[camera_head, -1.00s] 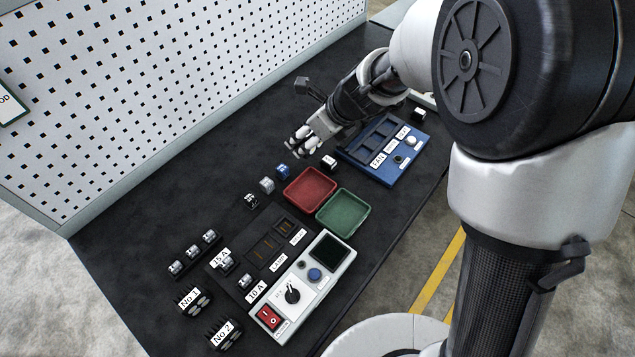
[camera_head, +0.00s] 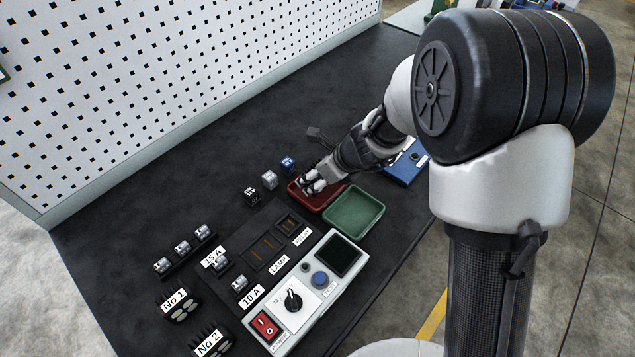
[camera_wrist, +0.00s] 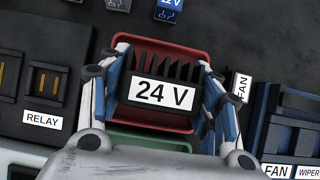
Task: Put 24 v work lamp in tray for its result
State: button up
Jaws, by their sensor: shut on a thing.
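The 24 V work lamp (camera_wrist: 163,93), a dark finned block with a white "24 V" label, is held between the fingers of my gripper (camera_head: 313,184). The gripper is shut on it, over the red tray (camera_head: 319,203). The red tray's rim also shows behind the lamp in the wrist view (camera_wrist: 165,43). Fingers and wrist hide the lamp in the head view, and I cannot tell whether it touches the tray floor. The green tray (camera_head: 353,213) beside the red one is empty where it shows.
A tester (camera_head: 318,283) with a screen, a blue button, a dial and a red switch stands at the front. A socket board (camera_head: 270,240) lies beside it. Small relays (camera_head: 270,180) stand behind. A blue panel (camera_head: 408,165) is to the right.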

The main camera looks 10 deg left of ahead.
jog(key=shift+f, duration=0.55)
jog(key=shift+f, duration=0.2)
jog(key=o, duration=1.1)
jog(key=shift+o, duration=0.2)
jog(key=shift+r, duration=0.25)
jog(key=p+v, duration=0.5)
jog(key=v, duration=0.7)
